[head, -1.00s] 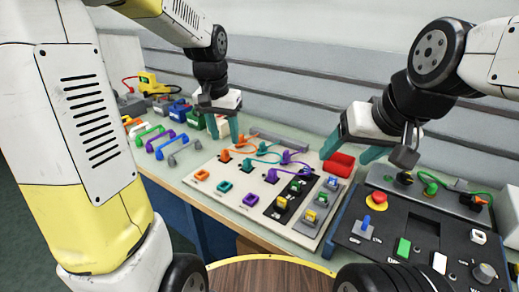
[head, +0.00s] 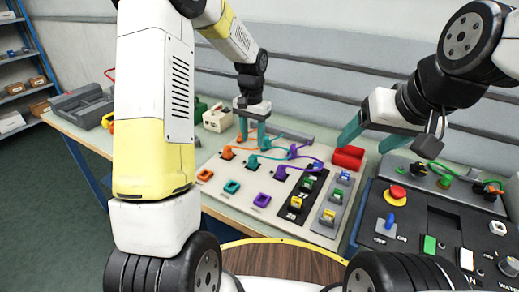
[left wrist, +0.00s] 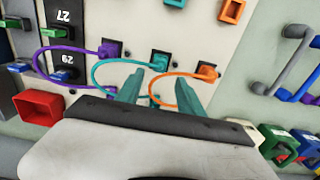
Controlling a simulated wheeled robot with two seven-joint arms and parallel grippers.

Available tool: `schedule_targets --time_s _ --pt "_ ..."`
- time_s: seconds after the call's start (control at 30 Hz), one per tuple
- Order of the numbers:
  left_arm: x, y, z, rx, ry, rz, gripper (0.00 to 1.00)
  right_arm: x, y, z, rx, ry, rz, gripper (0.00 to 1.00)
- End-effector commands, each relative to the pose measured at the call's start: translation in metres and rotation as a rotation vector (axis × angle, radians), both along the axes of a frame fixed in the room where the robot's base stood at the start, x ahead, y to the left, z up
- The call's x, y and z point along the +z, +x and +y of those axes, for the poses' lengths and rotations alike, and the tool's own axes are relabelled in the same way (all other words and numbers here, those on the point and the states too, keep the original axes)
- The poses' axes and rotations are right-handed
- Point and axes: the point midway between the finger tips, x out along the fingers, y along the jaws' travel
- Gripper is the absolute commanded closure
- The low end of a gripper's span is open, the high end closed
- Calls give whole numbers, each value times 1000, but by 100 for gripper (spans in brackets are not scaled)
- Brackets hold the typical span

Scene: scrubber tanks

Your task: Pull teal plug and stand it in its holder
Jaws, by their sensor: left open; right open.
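The teal plug (head: 252,162) sits in the middle of a row of three plugs on the cream panel, with a teal cable. It also shows in the left wrist view (left wrist: 160,61). The teal holder (head: 232,187) is an empty square frame in front of it; its edge shows in the left wrist view (left wrist: 175,3). My left gripper (head: 252,139) is open behind and above the teal plug, fingers pointing down. In the left wrist view its fingertips (left wrist: 160,77) flank the line to the plug, holding nothing. My right gripper (head: 364,148) is open and empty near the red box.
An orange plug (head: 227,153) and a purple plug (head: 281,173) flank the teal one, with cables looping behind. Orange (head: 205,175) and purple (head: 262,200) holders stand empty. The red box (head: 348,157) is at the back right. A dark control panel (head: 410,225) lies right.

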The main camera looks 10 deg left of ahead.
Motion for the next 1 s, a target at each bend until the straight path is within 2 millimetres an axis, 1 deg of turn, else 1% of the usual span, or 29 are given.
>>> schedule_targets --time_s 0.17,0.6,0.8,1.0 --pt "-12 -1 0 0 2 4 55 0 0 0 0 0 0 31" --pt "-72 -1 0 0 1 3 55 0 0 0 0 0 0 31" --pt "-86 0 0 0 0 1 55 0 0 0 0 0 0 31" --pt "-90 0 0 0 0 1 55 0 0 0 0 0 0 31"
